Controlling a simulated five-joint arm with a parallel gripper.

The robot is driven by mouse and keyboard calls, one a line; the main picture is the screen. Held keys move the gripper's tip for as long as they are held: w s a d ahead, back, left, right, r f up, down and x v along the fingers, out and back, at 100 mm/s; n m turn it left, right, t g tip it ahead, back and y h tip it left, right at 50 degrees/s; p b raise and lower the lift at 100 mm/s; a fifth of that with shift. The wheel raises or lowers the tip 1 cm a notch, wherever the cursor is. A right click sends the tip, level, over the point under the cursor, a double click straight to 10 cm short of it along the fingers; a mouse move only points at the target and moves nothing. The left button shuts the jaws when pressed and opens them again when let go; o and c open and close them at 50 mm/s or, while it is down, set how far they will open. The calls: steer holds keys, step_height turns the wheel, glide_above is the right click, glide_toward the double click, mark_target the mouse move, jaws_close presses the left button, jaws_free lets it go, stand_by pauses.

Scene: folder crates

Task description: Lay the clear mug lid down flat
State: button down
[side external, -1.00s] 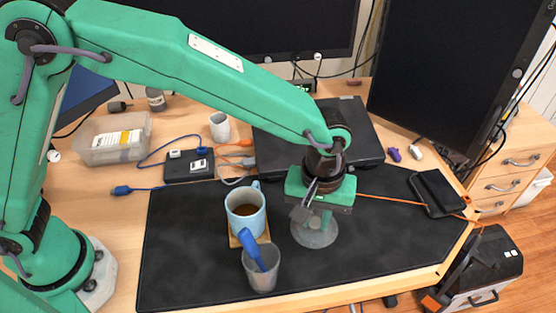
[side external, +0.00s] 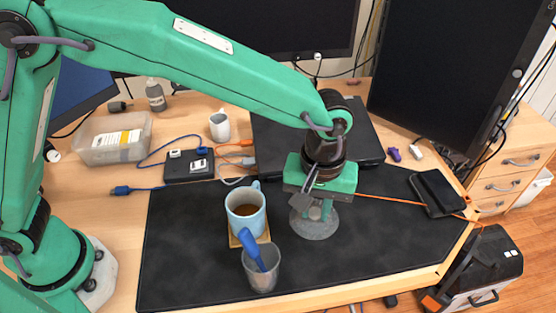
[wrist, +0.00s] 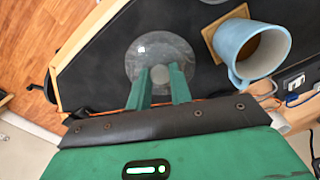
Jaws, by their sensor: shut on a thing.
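The clear mug lid (side external: 312,229) is a round see-through disc over the dark mat, to the right of the blue mug. It looks about level, with its broad face toward the mat. My gripper (side external: 318,207) is above it, pointing down, shut on the lid's small knob. In the wrist view, the lid (wrist: 160,45) lies past my fingertips, with the knob between the two green fingers. I cannot tell whether the lid's rim touches the mat or hangs slightly above it.
A blue mug (side external: 246,222) with brown drink stands on a wooden coaster. A grey cup (side external: 261,279) holding something blue stands in front of it. The dark mat (side external: 390,245) is bare to the right.

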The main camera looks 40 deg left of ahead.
steer(key=s+a+r+n, duration=0.2)
steer(key=a+r+n, duration=0.1)
steer(key=a+n, duration=0.2)
steer(key=s+a+r+n, duration=0.1)
steer(key=a+r+n, duration=0.3)
steer(key=a, duration=0.4)
steer(key=shift+s+a+n, duration=0.25)
steer(key=shift+s+n, duration=0.15)
steer(key=shift+n, duration=0.1)
step_height(320, 180, down, 6)
stand_by(0.5)
steer(key=shift+f, duration=0.8)
stand_by(0.5)
stand_by(0.4)
steer(key=c, duration=1.7)
jaws_free()
steer(key=shift+o, duration=0.5)
steer(key=o, duration=0.6)
steer(key=shift+c, duration=0.2)
